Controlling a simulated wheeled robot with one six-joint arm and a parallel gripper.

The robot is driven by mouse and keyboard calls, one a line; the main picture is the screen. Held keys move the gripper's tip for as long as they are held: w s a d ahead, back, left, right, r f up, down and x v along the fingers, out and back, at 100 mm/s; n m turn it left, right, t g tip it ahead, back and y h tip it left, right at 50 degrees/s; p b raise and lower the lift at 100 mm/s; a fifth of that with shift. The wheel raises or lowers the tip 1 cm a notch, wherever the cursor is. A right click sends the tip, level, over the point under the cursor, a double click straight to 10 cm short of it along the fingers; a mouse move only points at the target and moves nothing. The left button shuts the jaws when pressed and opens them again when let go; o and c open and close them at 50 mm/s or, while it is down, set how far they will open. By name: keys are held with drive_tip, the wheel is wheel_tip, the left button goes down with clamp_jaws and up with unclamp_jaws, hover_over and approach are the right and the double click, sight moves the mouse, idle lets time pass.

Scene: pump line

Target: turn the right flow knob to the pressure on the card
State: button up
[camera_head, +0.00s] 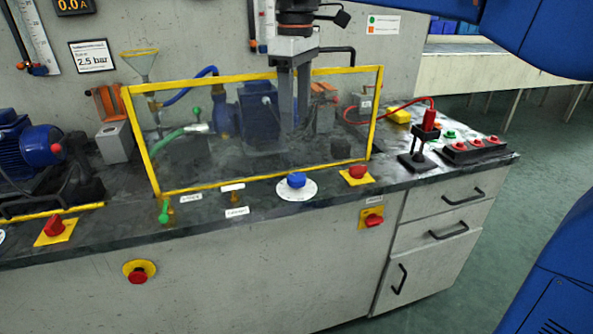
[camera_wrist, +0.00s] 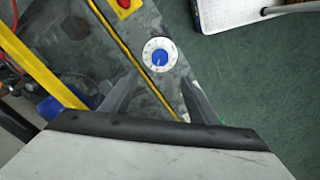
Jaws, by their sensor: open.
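The blue flow knob (camera_head: 296,180) sits on a round white dial (camera_head: 311,190) on the bench front, before the yellow-framed guard. In the wrist view the blue knob (camera_wrist: 159,57) and its marked dial (camera_wrist: 148,64) lie just beyond the fingertips, roughly centred between them. My gripper (camera_head: 294,124) points down above the bench, higher than the knob and apart from it. Its two fingers (camera_wrist: 160,78) are spread and empty. The card (camera_head: 91,58) on the back wall reads 2.5 bar. The dial's markings are too small to read.
The clear guard with its yellow frame (camera_head: 255,186) stands behind the knob. A red knob on a yellow plate (camera_head: 357,173) is close on its right. A green valve handle (camera_head: 164,211) is to the left. A black stand with a red plug (camera_head: 430,120) is further right.

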sight(296, 176)
wheel_tip(296, 176, down, 15)
drive_tip(key=shift+f, duration=0.1)
idle(0.4)
drive_tip(key=shift+c, duration=0.6)
drive_tip(key=c, duration=0.9)
